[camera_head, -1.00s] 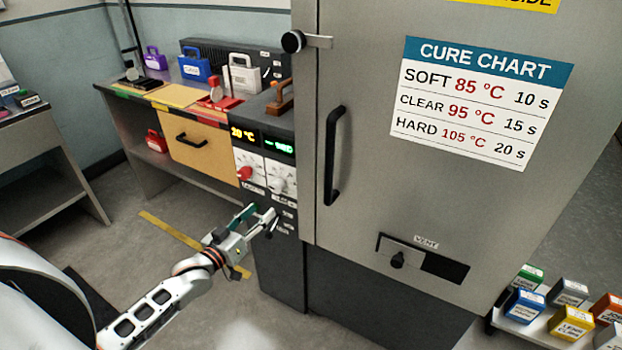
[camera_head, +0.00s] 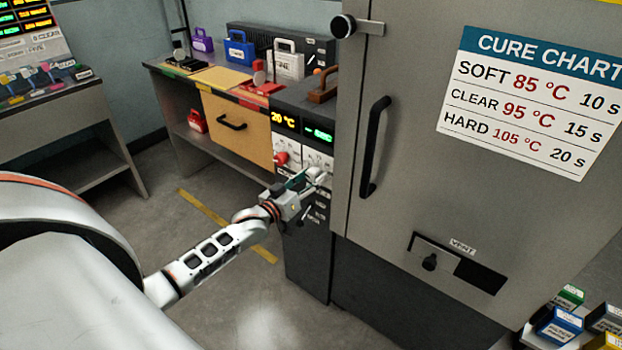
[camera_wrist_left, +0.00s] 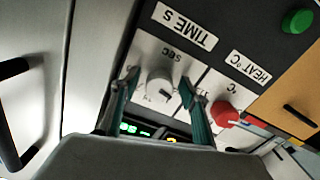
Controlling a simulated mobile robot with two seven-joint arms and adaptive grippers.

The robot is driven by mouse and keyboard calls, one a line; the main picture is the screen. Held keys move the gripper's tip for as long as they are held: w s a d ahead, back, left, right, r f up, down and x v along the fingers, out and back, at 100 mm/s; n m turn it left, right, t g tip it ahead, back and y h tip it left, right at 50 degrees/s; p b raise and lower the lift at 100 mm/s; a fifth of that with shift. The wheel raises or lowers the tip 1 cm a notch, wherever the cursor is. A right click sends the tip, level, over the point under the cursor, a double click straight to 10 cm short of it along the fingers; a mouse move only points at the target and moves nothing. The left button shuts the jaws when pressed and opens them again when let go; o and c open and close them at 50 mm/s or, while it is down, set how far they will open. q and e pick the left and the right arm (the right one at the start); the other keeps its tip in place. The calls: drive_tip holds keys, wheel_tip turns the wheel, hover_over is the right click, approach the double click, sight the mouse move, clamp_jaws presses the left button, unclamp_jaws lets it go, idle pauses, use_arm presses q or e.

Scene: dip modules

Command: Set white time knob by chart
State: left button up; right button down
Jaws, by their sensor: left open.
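The white time knob (camera_wrist_left: 160,84) is on a white dial plate below the "TIME S" label in the left wrist view, where the picture is upside down. My left gripper (camera_head: 309,184) is open at the control panel. In the wrist view its two green-padded fingers stand on either side of the knob; I cannot tell whether they touch it. The red heat knob (camera_head: 281,158) is just left of it. The cure chart (camera_head: 530,102) on the oven door reads SOFT 85 °C 10 s, CLEAR 95 °C 15 s, HARD 105 °C 20 s. My right gripper is out of view.
An orange display (camera_head: 285,121) reads 20 °C; the green display (camera_head: 319,134) beside it is too small to read. The oven door has a black handle (camera_head: 375,147) right of the panel. A green button (camera_wrist_left: 297,20) shows in the wrist view. Small boxes (camera_head: 559,325) stand at lower right.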

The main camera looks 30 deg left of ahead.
use_arm(q)
drive_tip(key=c, duration=1.1)
